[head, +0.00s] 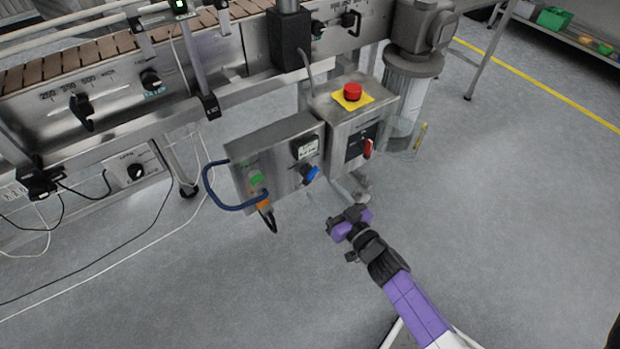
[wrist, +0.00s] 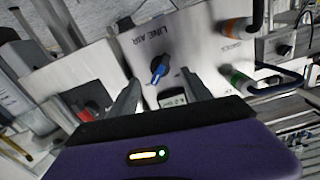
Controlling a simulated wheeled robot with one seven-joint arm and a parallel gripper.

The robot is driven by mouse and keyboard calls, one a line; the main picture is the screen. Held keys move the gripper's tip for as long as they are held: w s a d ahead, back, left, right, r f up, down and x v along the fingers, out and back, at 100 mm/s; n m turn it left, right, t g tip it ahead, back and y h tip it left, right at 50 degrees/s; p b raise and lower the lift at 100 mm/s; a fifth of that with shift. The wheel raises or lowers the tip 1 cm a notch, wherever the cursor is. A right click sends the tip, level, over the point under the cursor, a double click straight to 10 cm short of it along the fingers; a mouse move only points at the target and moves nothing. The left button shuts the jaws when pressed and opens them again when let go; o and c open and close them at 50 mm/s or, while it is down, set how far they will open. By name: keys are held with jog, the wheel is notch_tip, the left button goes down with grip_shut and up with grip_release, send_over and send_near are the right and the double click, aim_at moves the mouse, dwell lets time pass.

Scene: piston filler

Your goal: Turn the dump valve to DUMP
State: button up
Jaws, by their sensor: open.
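A blue valve handle (head: 309,173) sticks out of the front of a steel box (head: 283,188), below a small gauge (head: 306,148). In the wrist view the blue handle (wrist: 159,70) is tilted on a panel lettered LINE AIR; I cannot read the word DUMP anywhere. My gripper (head: 346,217) is in front of the box, below and right of the handle in the head view. In the wrist view my gripper (wrist: 160,80) is open, with the handle appearing between its fingers but apparently apart from them. Nothing is held.
A neighbouring box carries a red emergency button (head: 352,92) and a red switch (head: 367,148). A blue hose (head: 222,201) loops left of the valve box, near green and orange fittings (head: 258,184). A conveyor (head: 92,58) stands behind.

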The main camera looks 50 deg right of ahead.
aim_at(313, 178)
jog(key=shift+b+x, duration=0.4)
jog(key=shift+x, duration=2.8)
grip_shut()
